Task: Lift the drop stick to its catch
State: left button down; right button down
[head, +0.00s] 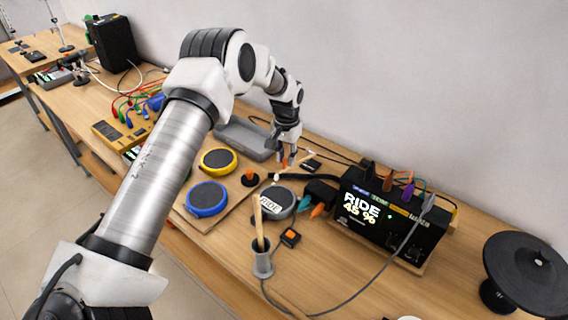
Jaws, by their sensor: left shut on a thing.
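My left gripper (287,164) reaches down from the upper left, over the back of the board with the pads. It is shut on what looks like a thin pale stick (308,155), which shows on both sides of the fingers; the grip itself is small and partly hidden. I cannot tell if the stick touches anything below. A wooden stick (258,222) stands in a grey cup (263,263) at the front. I cannot make out the catch for certain. My right gripper is not in view.
Yellow (218,159), blue (207,198) and grey (279,204) round pads lie near the gripper. A grey tray (246,139) is behind. A black module reading "RIDE 45 %" (385,222) with cables stands right, and a black cymbal pad (528,272) at far right.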

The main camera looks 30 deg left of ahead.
pick_arm(q)
jog(key=w+r, duration=0.2)
jog(key=r, duration=0.1)
jog(key=shift+w+p, duration=0.2)
jog(key=shift+p, duration=0.15)
jog(key=shift+w+d+r, duration=0.15)
jog(key=shift+w+r, duration=0.4)
jog(key=shift+w, duration=0.1)
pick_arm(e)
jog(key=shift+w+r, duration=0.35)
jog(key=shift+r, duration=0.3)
pick_arm(q)
jog(key=c, duration=1.2)
grip_release()
jog(key=shift+c, duration=0.2)
jog(key=shift+o, duration=1.4)
jog(key=shift+w+d+f, duration=0.1)
jog(key=shift+w+f, duration=0.2)
jog(key=shift+w, duration=0.1)
notch_tip(320, 180, up, 12)
send_over(296, 163)
jog(key=shift+s, duration=0.1)
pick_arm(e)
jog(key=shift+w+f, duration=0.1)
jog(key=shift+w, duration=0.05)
